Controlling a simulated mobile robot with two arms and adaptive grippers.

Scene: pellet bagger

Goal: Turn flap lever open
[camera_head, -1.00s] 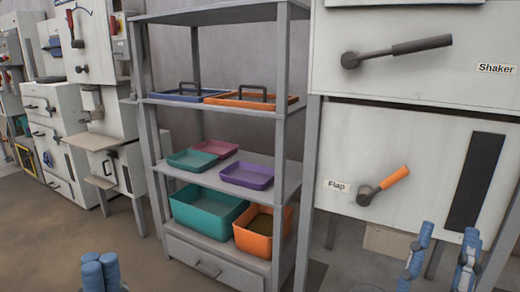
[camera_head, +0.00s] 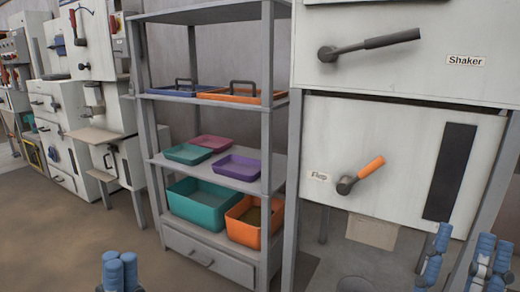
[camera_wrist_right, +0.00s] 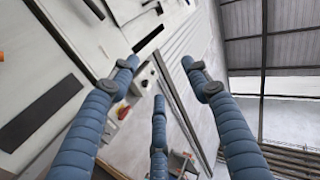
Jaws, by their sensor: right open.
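The flap lever (camera_head: 360,174) has an orange handle on a dark round pivot. It sits on the lower white cabinet panel beside the "Flap" label (camera_head: 319,177) and points up and to the right. My right gripper (camera_head: 460,255) is at the lower right of the head view, below and right of the lever and apart from it. Its blue fingers are spread and empty, also in the right wrist view (camera_wrist_right: 160,90). My left gripper (camera_head: 120,275) shows only partly at the bottom left edge of the head view; its opening is unclear.
The shaker lever (camera_head: 368,45) is on the panel above. A dark vertical strip (camera_head: 449,172) lies right of the flap lever. A grey shelf (camera_head: 228,172) with several colored trays and bins stands to the left. Floor is clear at the lower left.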

